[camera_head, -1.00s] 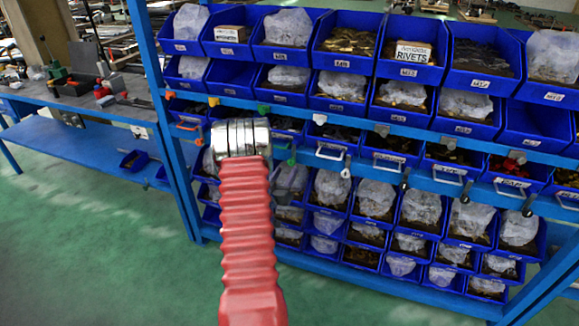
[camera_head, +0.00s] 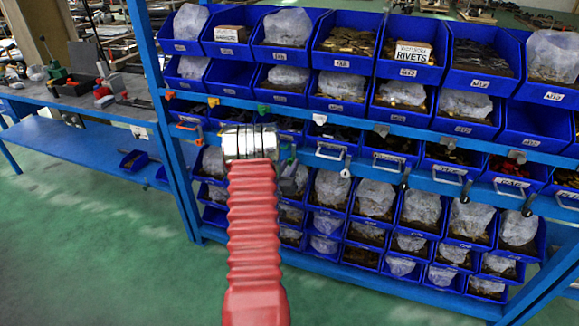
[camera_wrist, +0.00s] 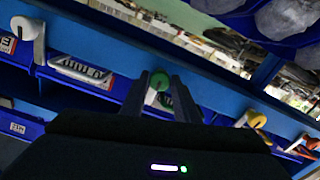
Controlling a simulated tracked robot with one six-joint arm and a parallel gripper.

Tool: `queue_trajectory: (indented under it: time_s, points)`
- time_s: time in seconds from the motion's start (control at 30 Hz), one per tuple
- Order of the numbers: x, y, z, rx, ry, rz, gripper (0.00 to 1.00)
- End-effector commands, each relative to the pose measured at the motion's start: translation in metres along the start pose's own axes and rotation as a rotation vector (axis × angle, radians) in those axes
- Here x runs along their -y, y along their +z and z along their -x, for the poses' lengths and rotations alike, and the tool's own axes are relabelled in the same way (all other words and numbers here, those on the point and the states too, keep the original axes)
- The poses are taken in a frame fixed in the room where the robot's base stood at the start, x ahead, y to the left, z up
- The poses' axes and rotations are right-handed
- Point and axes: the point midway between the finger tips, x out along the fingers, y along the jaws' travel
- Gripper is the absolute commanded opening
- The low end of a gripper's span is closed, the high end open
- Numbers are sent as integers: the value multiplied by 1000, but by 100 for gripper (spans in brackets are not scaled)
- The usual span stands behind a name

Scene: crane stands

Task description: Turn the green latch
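The green latch (camera_head: 264,109) is on the blue rail of the shelf rack in the head view, and my arm covers much of what lies below it. In the wrist view its round green head (camera_wrist: 160,81) shows between the two fingers of my gripper (camera_wrist: 161,92), with a pale part below it. The fingers stand apart on either side, with visible gaps, so the gripper looks open. Whether a finger touches the latch cannot be told. In the head view my arm hides most of the gripper.
A white latch (camera_head: 320,118) is right of the green one and an orange latch (camera_head: 213,101) left of it, on the same rail. Blue bins (camera_head: 345,85) fill the rack above and below. A workbench (camera_head: 70,100) stands at the left; the green floor (camera_head: 90,250) is clear.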

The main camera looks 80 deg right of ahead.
Motion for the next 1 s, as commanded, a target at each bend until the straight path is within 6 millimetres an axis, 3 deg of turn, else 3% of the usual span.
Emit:
queue_trajectory:
  time_s: [0.33, 0.67, 1.0]
  points:
    - [0, 0, 0, 0, -1, 0, 3]
    - [0, 0, 0, -1, -1, -32, 3]
    - [0, 0, 1, 0, -1, -204, 3]
